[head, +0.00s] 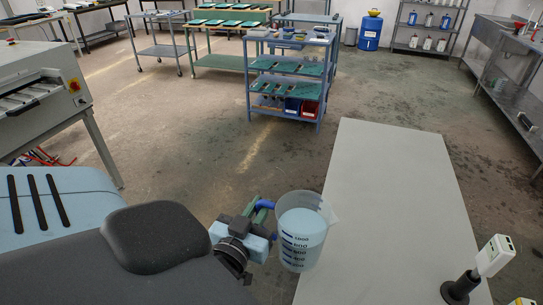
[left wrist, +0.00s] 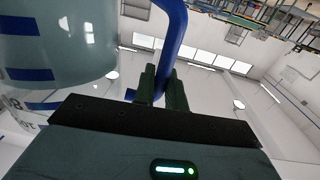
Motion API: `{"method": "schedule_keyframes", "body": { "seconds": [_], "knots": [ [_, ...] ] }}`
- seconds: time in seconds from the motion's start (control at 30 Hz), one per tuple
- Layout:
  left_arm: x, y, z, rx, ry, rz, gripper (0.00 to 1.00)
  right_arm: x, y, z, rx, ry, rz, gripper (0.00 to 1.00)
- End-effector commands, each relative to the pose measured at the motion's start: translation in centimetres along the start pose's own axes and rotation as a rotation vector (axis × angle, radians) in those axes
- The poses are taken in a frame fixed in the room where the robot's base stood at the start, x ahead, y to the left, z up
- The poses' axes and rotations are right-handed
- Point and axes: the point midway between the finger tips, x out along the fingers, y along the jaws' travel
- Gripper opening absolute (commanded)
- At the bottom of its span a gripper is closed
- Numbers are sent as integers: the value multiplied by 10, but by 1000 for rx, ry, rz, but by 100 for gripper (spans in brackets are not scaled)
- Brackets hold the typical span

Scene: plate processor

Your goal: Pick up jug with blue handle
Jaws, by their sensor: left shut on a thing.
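The jug (head: 301,235) is a clear beaker with dark blue volume marks and light blue liquid, and it looks upright. Its blue handle (head: 265,204) points left toward my left gripper (head: 258,214), which is shut on it. In the left wrist view the blue handle (left wrist: 173,40) runs down between the green fingers of the left gripper (left wrist: 158,88). The jug body (left wrist: 60,45) fills the upper left there. I cannot tell whether the jug's base touches anything. My right gripper does not show clearly.
A bare grey table (head: 385,190) lies right of the jug. A blue shelf cart (head: 290,65) stands behind, a grey machine (head: 40,90) at left, and a steel sink bench (head: 510,60) at right. Open floor lies between.

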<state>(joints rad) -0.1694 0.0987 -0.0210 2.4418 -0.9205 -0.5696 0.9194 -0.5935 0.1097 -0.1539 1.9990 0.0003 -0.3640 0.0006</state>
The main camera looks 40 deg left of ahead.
Motion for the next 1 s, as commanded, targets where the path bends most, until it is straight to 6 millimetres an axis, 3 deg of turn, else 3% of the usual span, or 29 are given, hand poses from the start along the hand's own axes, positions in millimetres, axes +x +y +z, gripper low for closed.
{"method": "schedule_keyframes", "body": {
  "seconds": [0.73,0.87,1.0],
  "knots": [
    [-11,-17,-5,-3,7,3,0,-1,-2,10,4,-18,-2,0],
    [-11,-9,-8,-6,8,24,0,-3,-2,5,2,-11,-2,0],
    [-13,14,-17,-11,10,94,0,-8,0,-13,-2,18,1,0]
  ]
}}
